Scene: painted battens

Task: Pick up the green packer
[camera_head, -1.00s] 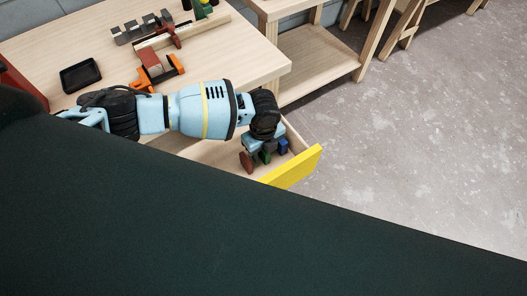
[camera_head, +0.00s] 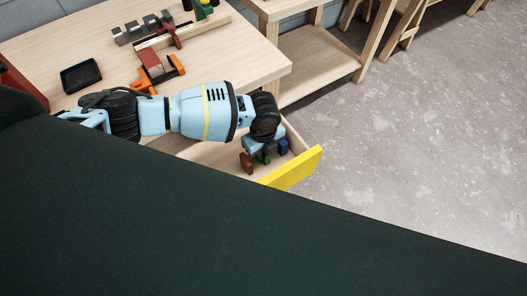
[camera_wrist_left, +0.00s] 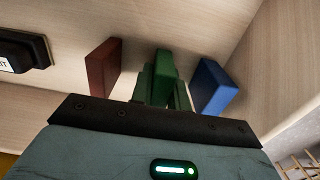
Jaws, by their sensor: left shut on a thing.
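The green packer (camera_wrist_left: 164,66) stands in the open drawer between a red packer (camera_wrist_left: 103,66) and a blue packer (camera_wrist_left: 213,86). My left gripper (camera_wrist_left: 163,92) reaches down into the drawer and is shut on the green packer; the gripper body hides its lower part in the left wrist view. In the head view the green packer (camera_head: 266,157) shows only partly under my left gripper (camera_head: 262,150). The right gripper is not in view.
The drawer (camera_head: 292,170) has a yellow front and pale wooden walls. A black object (camera_wrist_left: 22,48) lies in it to the left. The bench top above holds a black tray (camera_head: 81,75) and an orange clamp (camera_head: 163,74). Open floor lies to the right.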

